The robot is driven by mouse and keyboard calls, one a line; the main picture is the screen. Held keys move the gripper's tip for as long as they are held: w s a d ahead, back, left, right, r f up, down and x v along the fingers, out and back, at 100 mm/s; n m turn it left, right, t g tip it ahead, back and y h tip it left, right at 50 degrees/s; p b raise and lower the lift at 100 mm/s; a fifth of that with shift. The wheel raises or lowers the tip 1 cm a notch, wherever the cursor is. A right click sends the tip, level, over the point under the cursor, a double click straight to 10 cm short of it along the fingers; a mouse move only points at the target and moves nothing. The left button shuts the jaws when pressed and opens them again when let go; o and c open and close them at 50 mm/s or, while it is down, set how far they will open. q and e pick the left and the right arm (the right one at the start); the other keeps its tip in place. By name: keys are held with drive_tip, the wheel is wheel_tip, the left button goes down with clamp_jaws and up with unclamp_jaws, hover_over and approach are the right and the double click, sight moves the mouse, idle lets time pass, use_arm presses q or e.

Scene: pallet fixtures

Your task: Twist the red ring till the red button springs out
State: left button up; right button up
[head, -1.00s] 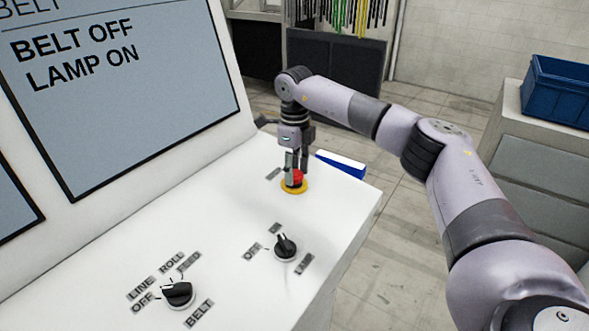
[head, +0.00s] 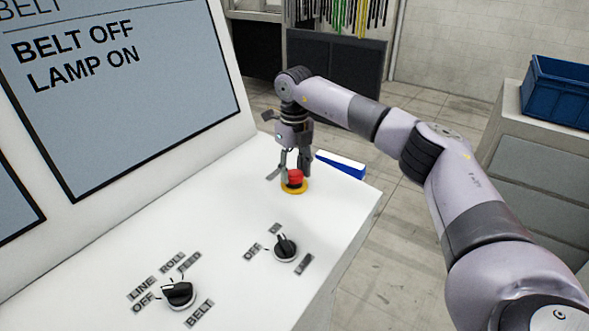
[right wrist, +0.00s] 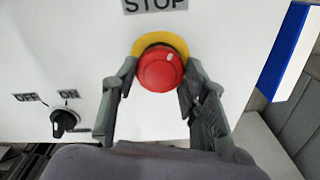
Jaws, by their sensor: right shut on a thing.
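The red button (head: 294,176) stands on a round yellow base (head: 294,187) on the white console. In the right wrist view the red button (right wrist: 160,70) is a round red cap with a small white mark near its upper right edge. I cannot tell the red ring apart from the button. My right gripper (head: 291,173) points down over it. In the right wrist view its fingers (right wrist: 158,85) are at the left and right sides of the red cap, shut on it. My left gripper is not in view.
A lamp knob (head: 285,247) and a belt knob (head: 179,293) stand nearer on the console. A screen (head: 120,90) reading BELT OFF, LAMP ON rises at the left. A blue and white block (head: 341,164) lies beyond the button. A blue crate (head: 555,92) is at the right.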

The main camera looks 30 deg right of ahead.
drive_tip(key=shift+f, duration=0.1)
drive_tip(key=o, duration=1.2)
wheel_tip(320, 180, up, 12)
drive_tip(key=shift+r, duration=0.1)
idle(0.4)
